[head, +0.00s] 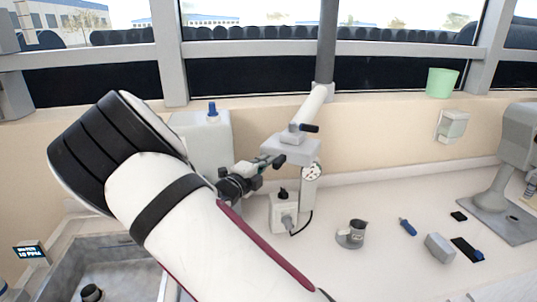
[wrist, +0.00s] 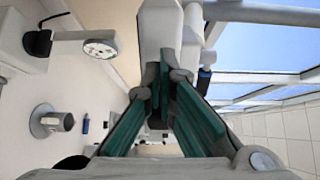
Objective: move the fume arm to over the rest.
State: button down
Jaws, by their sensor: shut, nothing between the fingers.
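The fume arm (head: 312,102) is a white tube in the head view, hanging at a slant from a dark upright pole. The handle also shows in the wrist view (wrist: 205,78). My gripper (head: 278,160) is just left of the grey head, below the handle. In the wrist view its green-padded fingers (wrist: 160,75) meet at the tips, shut and empty, close to a pale block. I cannot make out which thing is the rest.
A steel cup (head: 351,234), a blue-handled tool (head: 407,227) and a grey block (head: 440,247) lie to the right. A sink is at lower left.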

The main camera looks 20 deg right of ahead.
jog(key=shift+s+d+p, duration=0.6)
jog(key=shift+s+d, duration=0.2)
jog(key=shift+d, duration=0.35)
jog(key=shift+s+d+p, duration=0.6)
jog(key=shift+s+d, duration=0.2)
jog(key=shift+d, duration=0.35)
jog(key=shift+s+d+p, duration=0.6)
jog(key=shift+s+d, duration=0.2)
jog(key=shift+d, duration=0.35)
jog(key=shift+s+d, duration=0.45)
jog(key=shift+d, duration=0.15)
jog(key=shift+s+d, duration=0.4)
jog(key=shift+d, duration=0.2)
jog(key=shift+w+a, duration=0.1)
jog(key=shift+w, duration=0.1)
jog(key=shift+w+a+r, duration=0.1)
jog(key=shift+w+a, duration=0.2)
jog(key=shift+w, duration=0.05)
send_near(304, 161)
jog(key=shift+w+d, duration=0.15)
jog(key=shift+w, duration=0.1)
